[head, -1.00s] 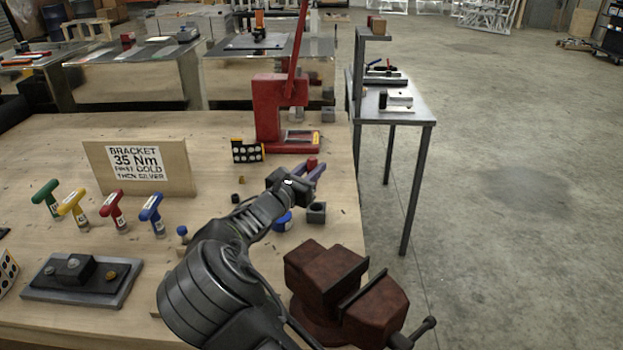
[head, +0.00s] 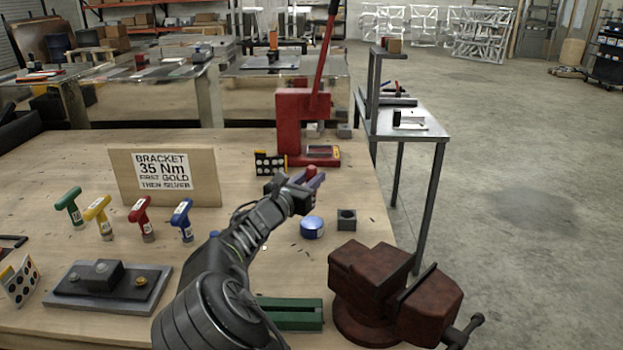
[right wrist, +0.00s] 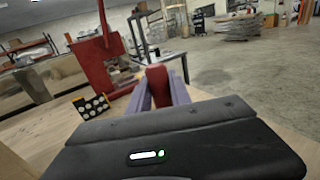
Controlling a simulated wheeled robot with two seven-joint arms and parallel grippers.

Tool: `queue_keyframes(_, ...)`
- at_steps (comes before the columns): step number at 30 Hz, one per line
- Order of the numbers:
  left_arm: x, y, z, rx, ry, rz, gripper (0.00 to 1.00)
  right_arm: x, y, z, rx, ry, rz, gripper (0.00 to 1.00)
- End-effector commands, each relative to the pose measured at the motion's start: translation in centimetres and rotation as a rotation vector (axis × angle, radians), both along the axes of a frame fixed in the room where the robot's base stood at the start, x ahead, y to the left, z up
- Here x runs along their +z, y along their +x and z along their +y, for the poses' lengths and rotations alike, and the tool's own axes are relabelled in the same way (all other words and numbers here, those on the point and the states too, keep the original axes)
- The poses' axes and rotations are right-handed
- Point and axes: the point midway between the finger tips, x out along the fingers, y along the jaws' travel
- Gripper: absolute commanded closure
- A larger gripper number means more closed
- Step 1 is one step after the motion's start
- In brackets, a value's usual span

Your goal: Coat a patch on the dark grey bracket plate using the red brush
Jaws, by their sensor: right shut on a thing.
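The dark grey bracket plate (head: 128,283) lies at the lower left of the bench in the head view. In the right wrist view the red brush (right wrist: 157,84) stands between the two purple-grey fingers. The brush's lower end is hidden. My left gripper is not in view.
A grey square cup (head: 347,220) and blue round tin (head: 312,227) stand near the gripper. A brown vise (head: 395,295) and green block (head: 290,314) are in front. Coloured T-handle tools (head: 140,218) and a sign board (head: 163,176) stand left. A red press (head: 305,125) stands behind.

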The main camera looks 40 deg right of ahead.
Motion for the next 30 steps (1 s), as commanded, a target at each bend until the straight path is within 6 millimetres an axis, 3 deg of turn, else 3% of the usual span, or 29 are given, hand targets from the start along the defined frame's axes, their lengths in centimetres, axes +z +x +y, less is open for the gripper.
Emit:
queue_keyframes(15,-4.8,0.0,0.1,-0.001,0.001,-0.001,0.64,-5.1,0.0,0.0,0.0,-0.001,0.001,1.0)
queue_keyframes(30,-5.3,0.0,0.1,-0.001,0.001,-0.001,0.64,-5.6,0.0,0.0,0.0,0.0,0.001,1.0)
